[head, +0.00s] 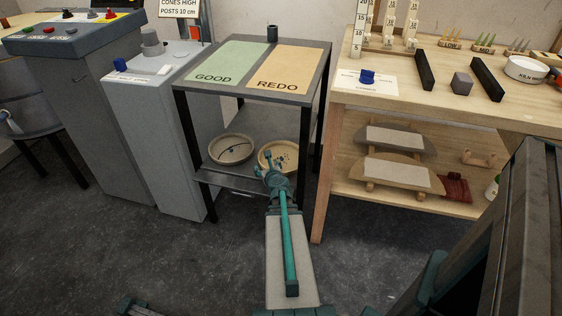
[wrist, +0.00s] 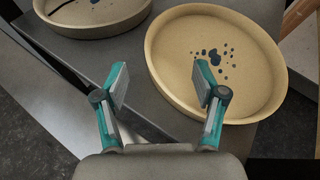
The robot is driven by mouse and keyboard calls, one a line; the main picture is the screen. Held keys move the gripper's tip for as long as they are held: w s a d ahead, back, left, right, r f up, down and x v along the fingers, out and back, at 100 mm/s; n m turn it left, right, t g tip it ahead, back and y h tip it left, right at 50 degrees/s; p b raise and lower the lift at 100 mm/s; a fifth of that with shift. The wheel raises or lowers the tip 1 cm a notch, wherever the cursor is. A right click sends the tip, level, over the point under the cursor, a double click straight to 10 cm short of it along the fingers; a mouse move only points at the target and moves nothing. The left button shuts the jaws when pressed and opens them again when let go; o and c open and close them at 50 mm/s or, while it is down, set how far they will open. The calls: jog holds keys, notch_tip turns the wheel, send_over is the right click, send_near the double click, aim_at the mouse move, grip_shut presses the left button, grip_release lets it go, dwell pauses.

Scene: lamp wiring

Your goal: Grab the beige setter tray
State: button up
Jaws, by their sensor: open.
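The beige setter tray (head: 291,150) is round and shallow with dark blue spots on its floor. It stands on the lower shelf under the GOOD and REDO table top, on the right. In the wrist view it fills the upper right (wrist: 257,55). My gripper (wrist: 162,83) is open and empty at the tray's near left side. The right finger overlaps the tray's near rim in the picture and the left finger is outside it. I cannot tell whether either touches. In the head view my gripper (head: 262,165) partly covers the tray's near left edge.
A greyer round tray (head: 231,149) with a dark curved mark stands just left on the same shelf. Dark table legs flank the shelf. The GOOD (head: 222,62) and REDO (head: 284,70) panels lie above. A wooden bench (head: 460,120) is at right, a grey cabinet (head: 165,135) at left.

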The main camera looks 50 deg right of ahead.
aim_at(263, 159)
jog(key=shift+b+x, duration=0.35)
jog(key=shift+x, duration=2.45)
jog(key=shift+c, duration=0.3)
jog(key=shift+s, duration=0.1)
grip_shut()
